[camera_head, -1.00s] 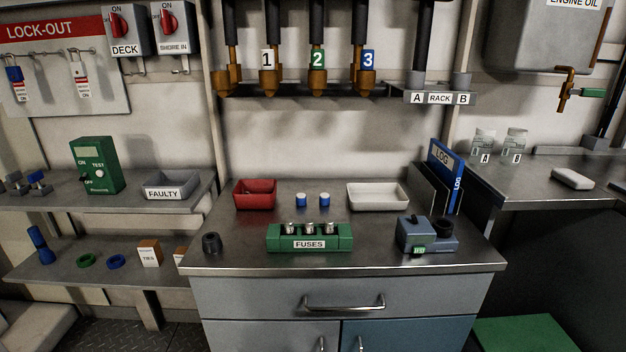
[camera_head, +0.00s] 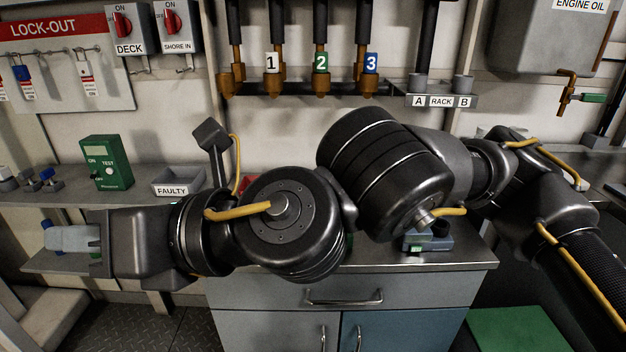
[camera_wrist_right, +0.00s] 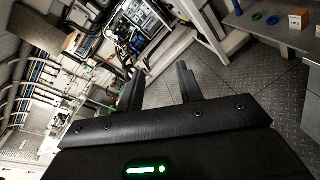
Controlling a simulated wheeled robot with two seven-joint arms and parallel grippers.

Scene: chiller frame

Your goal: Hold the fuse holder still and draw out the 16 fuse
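My right arm reaches across the head view from the right. Its gripper (camera_head: 75,238) is at the far left, over the lower left shelf and well away from the fuse holder's place on the cabinet top. In the right wrist view the two dark fingers of this gripper (camera_wrist_right: 159,72) stand apart with nothing between them. The green fuse holder and its fuses are hidden behind my arm in the head view, so the 16 fuse cannot be made out. My left gripper is not in view.
The grey-blue device (camera_head: 430,241) shows partly below my arm on the cabinet top (camera_head: 468,252). The green tester (camera_head: 106,162) and the FAULTY tray (camera_head: 178,184) stand on the left shelf near my arm. The red tray is mostly hidden. The right wrist view shows open floor (camera_wrist_right: 240,85).

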